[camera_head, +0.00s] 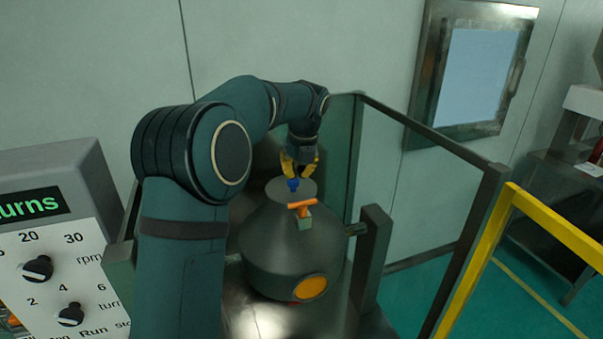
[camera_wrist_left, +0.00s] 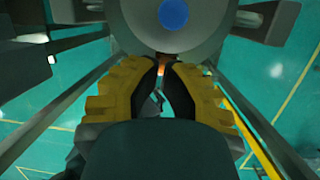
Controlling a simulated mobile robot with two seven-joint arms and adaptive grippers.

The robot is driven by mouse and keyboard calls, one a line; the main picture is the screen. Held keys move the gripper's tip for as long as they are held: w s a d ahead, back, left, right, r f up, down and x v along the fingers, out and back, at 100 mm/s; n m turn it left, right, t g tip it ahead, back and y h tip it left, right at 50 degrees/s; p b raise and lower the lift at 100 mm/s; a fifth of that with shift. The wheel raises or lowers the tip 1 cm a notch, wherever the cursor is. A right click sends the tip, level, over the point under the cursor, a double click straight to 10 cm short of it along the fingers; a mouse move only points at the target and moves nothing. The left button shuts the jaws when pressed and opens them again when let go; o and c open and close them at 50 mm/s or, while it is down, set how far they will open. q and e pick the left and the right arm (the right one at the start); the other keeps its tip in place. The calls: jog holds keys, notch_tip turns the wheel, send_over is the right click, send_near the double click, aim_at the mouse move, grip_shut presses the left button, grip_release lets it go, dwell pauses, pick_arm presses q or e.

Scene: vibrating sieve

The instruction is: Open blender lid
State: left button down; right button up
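The blender is a dark grey rounded vessel (camera_head: 285,245) with a narrow neck and a round flat lid (camera_head: 272,187). A blue knob (camera_head: 293,184) stands on the lid. An orange handle (camera_head: 301,203) sits at the lid's front edge. In the left wrist view, the blue knob (camera_wrist_left: 173,13) and grey lid (camera_wrist_left: 140,12) lie at the top, beyond the fingers (camera_wrist_left: 161,66). My right gripper is out of view.
A control box (camera_head: 60,215) with dials stands at the left. Dark frame posts (camera_head: 372,255) and a rail (camera_head: 425,130) enclose the blender's right side. A yellow barrier (camera_head: 475,265) is farther right. My left arm covers part of the blender's left side.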

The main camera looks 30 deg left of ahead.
aim_at(292, 199)
pick_arm(q)
jog(key=x, duration=0.8)
jog(key=shift+w+b, duration=0.1)
jog(key=shift+b, duration=0.3)
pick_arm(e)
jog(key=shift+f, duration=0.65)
pick_arm(q)
jog(key=shift+r, duration=0.1)
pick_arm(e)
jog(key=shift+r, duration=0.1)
